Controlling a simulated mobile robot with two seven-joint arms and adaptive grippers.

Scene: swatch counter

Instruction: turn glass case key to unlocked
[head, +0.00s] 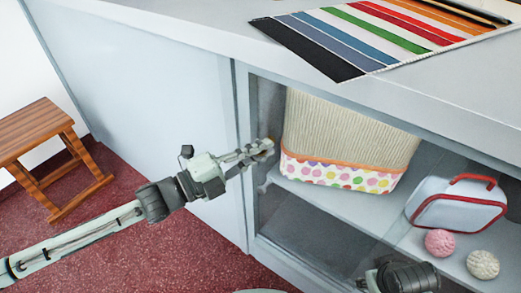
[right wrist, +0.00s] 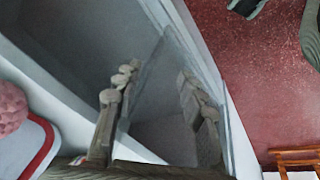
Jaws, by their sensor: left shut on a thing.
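The glass case (head: 242,110) is the glazed part of the pale grey counter, with shelves behind clear glass. My left gripper (head: 262,151) is at the upper left of the glass, beside the frame post. It is shut on the small key, which the fingers mostly hide; I cannot tell which way the key is turned. My right gripper (right wrist: 158,108) is open in the right wrist view, with its fingers apart and a glass edge between them in the picture. In the head view only my right wrist shows at the bottom right; its fingertips are out of frame.
A ribbed basket (head: 345,135) with a dotted band, a white case with red trim (head: 458,205), a pink ball (head: 439,242) and a cream ball (head: 482,264) sit behind the glass. Striped swatches (head: 375,35) lie on the countertop. A wooden stool (head: 35,130) stands left.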

